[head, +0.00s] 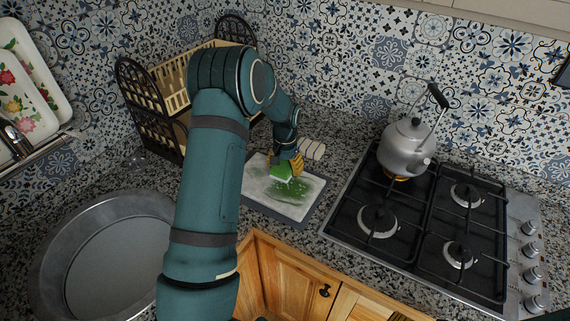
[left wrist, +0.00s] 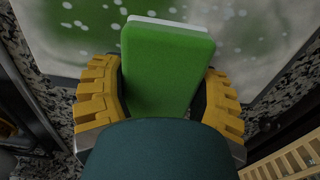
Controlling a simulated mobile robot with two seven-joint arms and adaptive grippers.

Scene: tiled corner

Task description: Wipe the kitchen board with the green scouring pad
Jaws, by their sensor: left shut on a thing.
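The kitchen board (head: 303,208) lies flat on the counter, pale with a grey edge, and carries green smears and white spots. My left gripper (head: 286,166) is over its far part, shut on the green scouring pad (head: 281,172). In the left wrist view the pad (left wrist: 165,65) sits between the yellow fingers of the gripper (left wrist: 160,95), with a white layer at its far edge. The board's smeared surface (left wrist: 262,28) shows beyond it. I cannot tell whether the pad touches the board. My right gripper is not in view.
A gas hob (head: 415,215) with a grey kettle (head: 406,147) is right of the board. A rolled white cloth (head: 312,149) lies behind the board. A round sink (head: 105,255) is at left, and a dark rack (head: 150,100) stands at the back.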

